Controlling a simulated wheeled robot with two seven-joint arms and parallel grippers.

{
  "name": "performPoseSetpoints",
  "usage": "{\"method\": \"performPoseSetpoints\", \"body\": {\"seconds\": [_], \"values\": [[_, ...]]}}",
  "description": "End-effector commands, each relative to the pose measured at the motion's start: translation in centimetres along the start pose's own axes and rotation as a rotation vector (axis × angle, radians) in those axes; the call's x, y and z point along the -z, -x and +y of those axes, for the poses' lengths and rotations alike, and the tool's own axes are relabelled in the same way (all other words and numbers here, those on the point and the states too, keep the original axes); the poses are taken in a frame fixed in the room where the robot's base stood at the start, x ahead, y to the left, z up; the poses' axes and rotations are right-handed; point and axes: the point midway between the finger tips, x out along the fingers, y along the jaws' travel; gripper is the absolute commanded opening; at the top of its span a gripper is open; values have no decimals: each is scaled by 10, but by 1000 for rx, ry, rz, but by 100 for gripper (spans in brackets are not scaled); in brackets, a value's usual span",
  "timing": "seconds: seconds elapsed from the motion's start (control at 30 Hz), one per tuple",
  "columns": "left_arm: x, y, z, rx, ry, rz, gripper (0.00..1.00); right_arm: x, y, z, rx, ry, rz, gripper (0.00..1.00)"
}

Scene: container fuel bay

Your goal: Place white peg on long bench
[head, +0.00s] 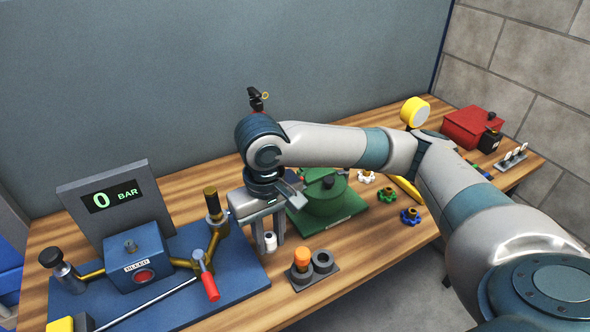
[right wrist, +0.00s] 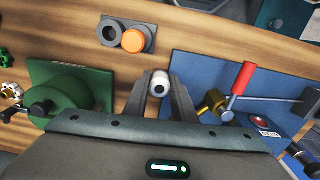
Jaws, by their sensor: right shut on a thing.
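The white peg (head: 270,241) is between the fingers of my right gripper (head: 267,234), low over the long bench (head: 350,257). I cannot tell whether the peg touches the bench top. My left gripper is not in view.
A blue plate (head: 170,307) with a gauge and red-handled lever (head: 209,285) is to the left. A grey two-hole holder (head: 322,274) with an orange peg (head: 302,259) is in front. A green device (head: 328,196) is to the right. Bare wood shows right of the holder.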

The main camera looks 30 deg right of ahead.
Motion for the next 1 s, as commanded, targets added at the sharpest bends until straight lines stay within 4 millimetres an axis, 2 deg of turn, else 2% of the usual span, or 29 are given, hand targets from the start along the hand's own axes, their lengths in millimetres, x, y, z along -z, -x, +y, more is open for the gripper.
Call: {"method": "performPoseSetpoints", "body": {"seconds": [0.27,0.5,0.6,0.8,1.0], "values": [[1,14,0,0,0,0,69,51,11,12,4,-179,3,2],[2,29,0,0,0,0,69,110,19,38,3,-403,2,2],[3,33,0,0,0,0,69,128,20,49,2,-478,1,2],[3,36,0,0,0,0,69,145,20,62,-1,-554,-1,2],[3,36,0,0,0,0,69,147,20,63,0,-561,-1,2]]}}
